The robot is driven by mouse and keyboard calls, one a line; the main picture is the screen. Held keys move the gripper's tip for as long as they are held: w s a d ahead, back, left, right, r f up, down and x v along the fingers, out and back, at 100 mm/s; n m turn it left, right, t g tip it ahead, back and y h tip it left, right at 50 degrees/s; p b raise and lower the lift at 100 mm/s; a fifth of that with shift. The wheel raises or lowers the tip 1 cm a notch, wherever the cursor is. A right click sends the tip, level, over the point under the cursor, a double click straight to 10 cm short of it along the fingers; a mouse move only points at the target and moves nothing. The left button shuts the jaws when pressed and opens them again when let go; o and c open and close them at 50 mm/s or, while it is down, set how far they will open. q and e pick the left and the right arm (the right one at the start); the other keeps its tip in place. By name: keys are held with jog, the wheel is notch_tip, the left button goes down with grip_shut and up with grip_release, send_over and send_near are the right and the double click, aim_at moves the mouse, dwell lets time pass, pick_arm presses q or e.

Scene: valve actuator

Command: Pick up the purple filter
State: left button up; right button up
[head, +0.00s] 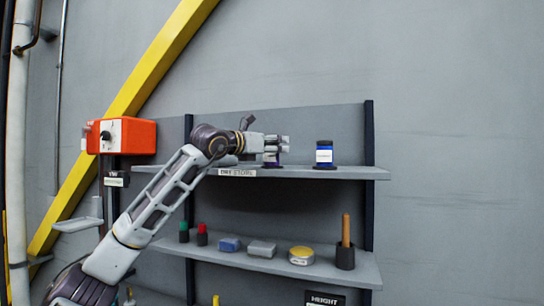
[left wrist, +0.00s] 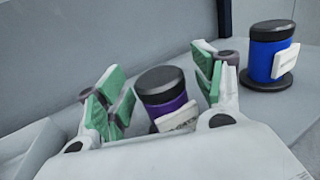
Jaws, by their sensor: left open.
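The purple filter (left wrist: 166,96) has a black cap and a white label. In the left wrist view it stands upright between the two fingers of my left gripper (left wrist: 160,95), which is open, with green pads on either side. I cannot tell whether either pad touches it. In the head view my left gripper (head: 279,144) is at the upper shelf (head: 345,173), and it mostly hides the purple filter (head: 271,160). My right gripper is in neither view.
A blue canister (head: 324,152) with a black cap stands on the same shelf to the right; it also shows in the left wrist view (left wrist: 270,55). The lower shelf (head: 225,256) holds small items. A red-orange box (head: 128,136) is on the left.

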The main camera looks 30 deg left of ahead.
pick_arm(q)
jog(key=shift+c, duration=0.3)
jog(key=c, duration=1.1)
jog(key=shift+r, duration=0.1)
jog(key=shift+r, duration=4.95)
